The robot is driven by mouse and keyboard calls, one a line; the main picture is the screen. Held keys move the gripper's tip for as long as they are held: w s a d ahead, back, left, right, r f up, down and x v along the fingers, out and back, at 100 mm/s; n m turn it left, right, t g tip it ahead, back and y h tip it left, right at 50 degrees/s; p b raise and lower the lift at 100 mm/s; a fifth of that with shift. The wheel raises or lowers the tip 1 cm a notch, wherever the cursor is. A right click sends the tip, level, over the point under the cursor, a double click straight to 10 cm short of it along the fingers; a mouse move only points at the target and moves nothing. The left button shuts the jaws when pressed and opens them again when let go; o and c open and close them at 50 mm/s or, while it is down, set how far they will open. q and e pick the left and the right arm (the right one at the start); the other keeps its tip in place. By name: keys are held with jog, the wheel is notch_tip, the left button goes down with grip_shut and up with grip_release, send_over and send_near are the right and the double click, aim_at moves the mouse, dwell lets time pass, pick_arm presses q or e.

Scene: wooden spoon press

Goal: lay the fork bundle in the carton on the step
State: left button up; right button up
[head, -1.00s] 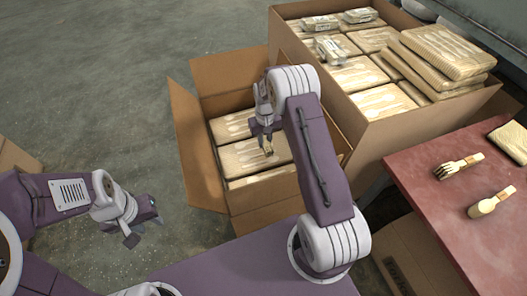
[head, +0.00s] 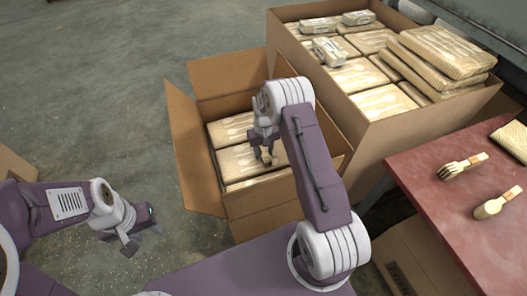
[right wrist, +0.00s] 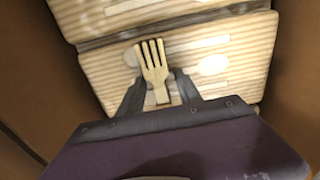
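The fork bundle (right wrist: 154,68) is pale wood with its tines pointing away from the wrist. My right gripper (right wrist: 160,85) has a finger on each side of its handle and appears shut on it. In the head view the bundle (head: 266,157) hangs at the right gripper (head: 264,150), inside the smaller open carton (head: 195,165). It is over the packs of wrapped cutlery (head: 245,160) in that carton; whether it touches them I cannot tell. My left gripper (head: 141,237) is open and empty, over the floor left of the carton.
A larger carton (head: 410,125) full of packs and small bundles stands behind and to the right. A red table (head: 440,215) at the right holds another fork bundle (head: 461,166) and a spoon bundle (head: 496,203). Carton walls and flaps surround my right gripper. Bare floor lies left.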

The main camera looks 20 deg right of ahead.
aim_at(264, 150)
notch_tip(264, 150, up, 12)
jog(key=p, duration=0.6)
jog(key=shift+r, duration=0.2)
